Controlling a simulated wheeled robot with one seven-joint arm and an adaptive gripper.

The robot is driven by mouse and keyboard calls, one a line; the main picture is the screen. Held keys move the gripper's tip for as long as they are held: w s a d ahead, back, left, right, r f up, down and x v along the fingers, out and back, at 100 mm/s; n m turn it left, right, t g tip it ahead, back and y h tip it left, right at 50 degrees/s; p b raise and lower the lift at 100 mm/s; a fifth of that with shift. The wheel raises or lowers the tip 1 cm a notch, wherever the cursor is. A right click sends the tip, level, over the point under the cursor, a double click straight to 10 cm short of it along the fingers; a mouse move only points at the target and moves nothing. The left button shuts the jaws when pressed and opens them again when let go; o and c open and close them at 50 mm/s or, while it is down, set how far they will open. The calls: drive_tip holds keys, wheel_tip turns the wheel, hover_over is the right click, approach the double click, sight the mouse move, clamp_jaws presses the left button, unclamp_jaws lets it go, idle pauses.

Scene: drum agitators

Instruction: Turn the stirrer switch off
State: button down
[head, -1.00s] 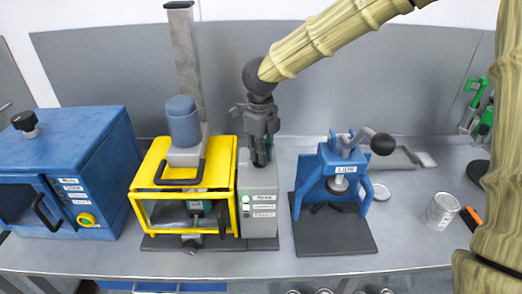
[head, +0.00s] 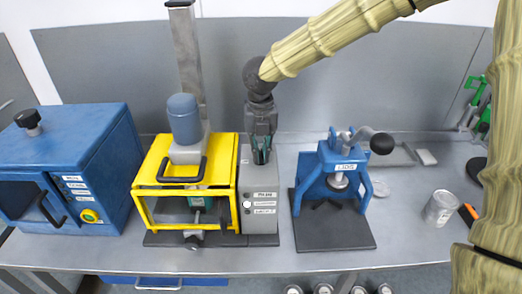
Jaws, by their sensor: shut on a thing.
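The stirrer stands at the centre left of the bench in the head view, with a blue motor (head: 184,118) on a tall grey column above a yellow guard frame (head: 183,172). A grey control box (head: 259,215) with labels and buttons stands at its right side. My gripper (head: 261,158) points down at the top of the control box. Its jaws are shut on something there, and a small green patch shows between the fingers. The fingers hide the held part, so the switch itself and its position cannot be made out.
A blue oven-like cabinet (head: 68,165) stands at the left. A blue press (head: 338,180) on a dark base plate (head: 335,228) stands right of the control box, with a black ball handle (head: 382,144). A metal can (head: 440,208) is further right. The front bench strip is clear.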

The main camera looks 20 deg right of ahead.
sight(261, 153)
drive_tip(key=shift+m, duration=0.6)
drive_tip(key=c, duration=1.5)
unclamp_jaws()
drive_tip(key=shift+r, duration=0.1)
wheel_tip(261, 153, up, 12)
